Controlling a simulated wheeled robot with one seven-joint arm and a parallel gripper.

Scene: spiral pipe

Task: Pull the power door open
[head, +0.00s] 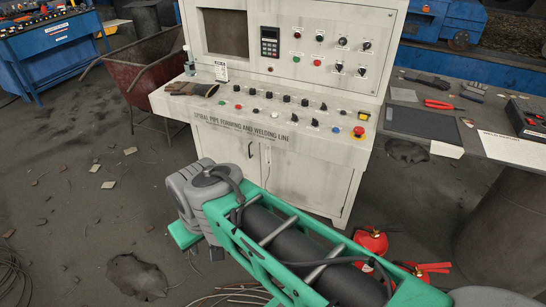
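A pale grey control console (290,120) marked as a spiral pipe forming and welding line stands in the middle of the head view. Its lower front has cabinet doors (318,172), which look shut. A dark door handle (250,150) shows near the middle, just above my arm. I see no label that tells which door is the power door. My green and grey arm (290,240) crosses in front and hides the lower left of the cabinet front. My gripper's fingers are not visible.
Gloves (193,89) lie on the console's left ledge. A workbench (490,130) with tools stands close on the right. The left floor has scattered debris.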

